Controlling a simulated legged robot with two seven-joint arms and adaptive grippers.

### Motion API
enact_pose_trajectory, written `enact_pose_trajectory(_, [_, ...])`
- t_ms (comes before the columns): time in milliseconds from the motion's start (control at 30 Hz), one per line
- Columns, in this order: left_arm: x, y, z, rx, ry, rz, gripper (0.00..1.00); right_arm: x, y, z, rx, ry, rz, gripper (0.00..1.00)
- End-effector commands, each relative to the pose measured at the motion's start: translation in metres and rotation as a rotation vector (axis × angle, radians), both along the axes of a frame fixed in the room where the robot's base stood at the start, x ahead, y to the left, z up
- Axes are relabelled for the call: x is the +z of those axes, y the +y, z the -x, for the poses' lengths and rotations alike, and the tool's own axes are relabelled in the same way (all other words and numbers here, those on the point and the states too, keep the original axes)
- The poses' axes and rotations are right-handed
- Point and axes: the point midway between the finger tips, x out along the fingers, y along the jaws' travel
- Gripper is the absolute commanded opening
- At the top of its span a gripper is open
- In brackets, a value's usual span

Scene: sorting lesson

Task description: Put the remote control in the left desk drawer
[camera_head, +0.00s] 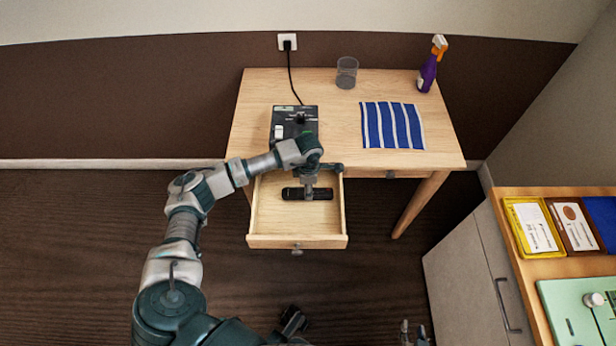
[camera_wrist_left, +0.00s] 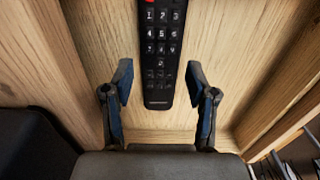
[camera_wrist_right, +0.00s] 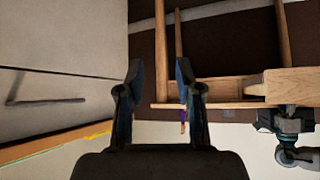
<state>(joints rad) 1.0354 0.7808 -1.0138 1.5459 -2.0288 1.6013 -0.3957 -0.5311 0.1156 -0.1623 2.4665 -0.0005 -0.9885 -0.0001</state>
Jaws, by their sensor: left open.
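The black remote control (camera_head: 307,193) lies in the open left desk drawer (camera_head: 270,241), towards its back. In the left wrist view, the remote (camera_wrist_left: 161,50) lies on the bare wooden drawer floor, with the jaws on either side of its lower end and gaps between. My left gripper (camera_head: 309,190) reaches down into the drawer over the remote; in its wrist view the gripper (camera_wrist_left: 160,82) is open and holds nothing. My right gripper (camera_head: 413,332) is at the bottom edge of the head view, away from the desk. Its wrist view shows the jaws (camera_wrist_right: 158,82) apart and empty.
On the desk (camera_head: 350,100) are a black device (camera_head: 283,115) with a cord, a glass (camera_head: 346,73), a purple spray bottle (camera_head: 428,72) and a striped blue cloth (camera_head: 392,125). A cabinet (camera_head: 460,265) with trays stands at right. Floor before the drawer is clear.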

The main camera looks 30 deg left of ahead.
Motion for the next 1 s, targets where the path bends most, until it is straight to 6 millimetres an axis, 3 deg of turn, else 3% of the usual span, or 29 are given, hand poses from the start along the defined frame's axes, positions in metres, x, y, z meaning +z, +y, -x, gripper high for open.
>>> enact_pose_trajectory(33, [0.017, 0.001, -0.002, 0.0, -0.007, 0.0, 0.58, 0.001, -0.003, 0.006, -0.002, 0.035, 0.011, 0.35])
enact_pose_trajectory(200, [0.056, 0.0, -0.002, -0.001, -0.007, 0.0, 0.58, -0.01, -0.012, 0.031, -0.008, 0.176, 0.044, 0.35])
enact_pose_trajectory(400, [0.087, 0.0, -0.001, 0.0, -0.004, 0.0, 0.58, -0.017, -0.019, 0.051, -0.014, 0.285, 0.07, 0.35])
enact_pose_trajectory(567, [0.096, 0.0, -0.001, 0.0, -0.001, 0.0, 0.58, -0.019, -0.021, 0.058, -0.016, 0.32, 0.078, 0.35])
enact_pose_trajectory(1000, [0.096, 0.0, -0.001, 0.0, -0.001, 0.001, 0.58, -0.02, -0.021, 0.058, -0.016, 0.325, 0.079, 0.35])
